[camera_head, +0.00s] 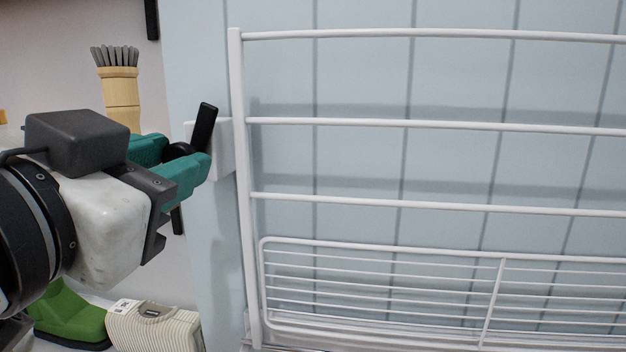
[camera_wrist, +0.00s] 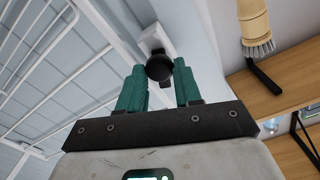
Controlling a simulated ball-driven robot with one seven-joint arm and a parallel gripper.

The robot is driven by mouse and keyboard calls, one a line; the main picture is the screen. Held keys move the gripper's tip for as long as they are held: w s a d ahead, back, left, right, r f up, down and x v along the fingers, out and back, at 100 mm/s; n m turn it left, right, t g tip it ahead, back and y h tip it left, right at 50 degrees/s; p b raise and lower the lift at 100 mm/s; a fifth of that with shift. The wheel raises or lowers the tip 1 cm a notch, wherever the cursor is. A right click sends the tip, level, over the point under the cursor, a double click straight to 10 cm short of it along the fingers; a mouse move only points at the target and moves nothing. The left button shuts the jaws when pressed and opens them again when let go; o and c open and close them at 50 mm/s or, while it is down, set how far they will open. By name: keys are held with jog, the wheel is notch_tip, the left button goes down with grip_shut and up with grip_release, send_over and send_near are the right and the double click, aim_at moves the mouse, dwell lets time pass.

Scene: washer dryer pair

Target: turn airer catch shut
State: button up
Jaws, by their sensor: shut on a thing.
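The airer (camera_head: 240,180) is a white wire rack against the pale blue panelled wall. Its catch (camera_head: 205,127) is a black lever on a white block (camera_head: 226,145) at the rack's left upright. The lever stands near upright, its top leaning right in the head view. My gripper (camera_head: 188,158) comes from the left, its teal fingers shut on the catch around its black hub. In the wrist view the round black end of the catch (camera_wrist: 159,67) sits between the two fingers of my gripper (camera_wrist: 160,80). The fingers partly hide the catch's lower part.
A wooden brush (camera_head: 121,90) stands behind my gripper; it shows near a wooden shelf (camera_wrist: 285,85) in the wrist view. Open space lies in front of the rack.

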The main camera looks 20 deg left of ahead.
jog(key=m+b, duration=0.2)
jog(key=m, duration=0.2)
jog(key=m+b, duration=0.3)
jog(key=m, duration=0.1)
jog(key=m+b, duration=0.2)
jog(key=m, duration=0.3)
jog(key=shift+d+f+b, duration=0.1)
jog(key=shift+f+b, duration=0.15)
jog(key=shift+b, duration=0.05)
jog(key=shift+m, duration=0.3)
jog(key=o, duration=1)
jog(key=shift+s, duration=0.1)
jog(key=v, duration=1)
jog(key=shift+s, duration=0.25)
jog(key=shift+r, duration=0.1)
